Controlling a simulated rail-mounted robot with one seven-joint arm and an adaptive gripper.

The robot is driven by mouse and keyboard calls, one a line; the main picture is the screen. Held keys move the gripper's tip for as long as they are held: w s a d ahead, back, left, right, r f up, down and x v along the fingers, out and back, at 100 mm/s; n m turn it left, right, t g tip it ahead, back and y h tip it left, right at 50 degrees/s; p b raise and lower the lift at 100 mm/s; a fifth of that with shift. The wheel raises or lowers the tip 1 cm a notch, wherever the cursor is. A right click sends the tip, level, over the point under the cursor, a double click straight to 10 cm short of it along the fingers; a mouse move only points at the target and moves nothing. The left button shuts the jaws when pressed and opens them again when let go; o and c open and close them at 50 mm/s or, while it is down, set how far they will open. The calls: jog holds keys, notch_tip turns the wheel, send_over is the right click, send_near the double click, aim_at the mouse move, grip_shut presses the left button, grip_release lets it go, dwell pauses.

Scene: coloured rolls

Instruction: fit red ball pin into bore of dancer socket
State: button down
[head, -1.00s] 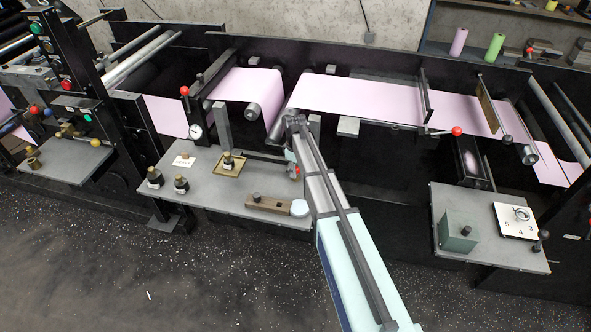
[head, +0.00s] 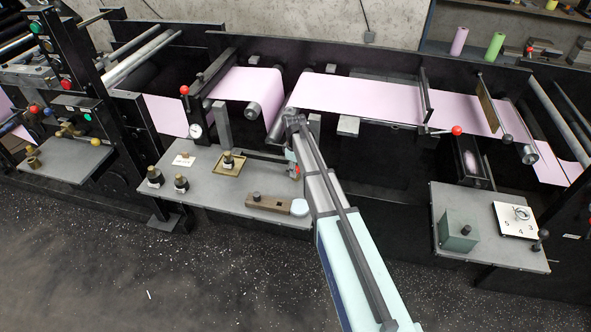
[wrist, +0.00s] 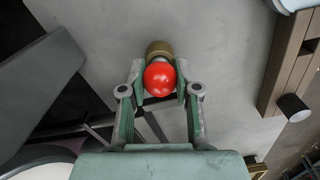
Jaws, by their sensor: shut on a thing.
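The red ball pin (wrist: 160,79) is held between the fingers of my gripper (wrist: 160,92) in the wrist view, its red ball facing the camera. A brass-coloured round part (wrist: 158,48) shows just beyond the ball. I cannot tell whether it belongs to the pin. The pin's shank is hidden. In the head view my gripper (head: 293,163) is over the back right part of the bench, with a bit of red showing and my arm hiding much of it. I cannot make out the bore of the dancer socket in either view.
The grey bench (head: 222,198) carries a brown block with a knob (head: 270,203), a brass tray (head: 229,163) with a knobbed part, and two dark knobbed parts at the left. The brown block (wrist: 285,65) is right of my gripper. Pink web (head: 350,97) runs behind.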

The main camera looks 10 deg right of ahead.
jog(key=c, duration=0.7)
grip_release()
jog(key=shift+c, duration=0.2)
notch_tip(320, 180, up, 12)
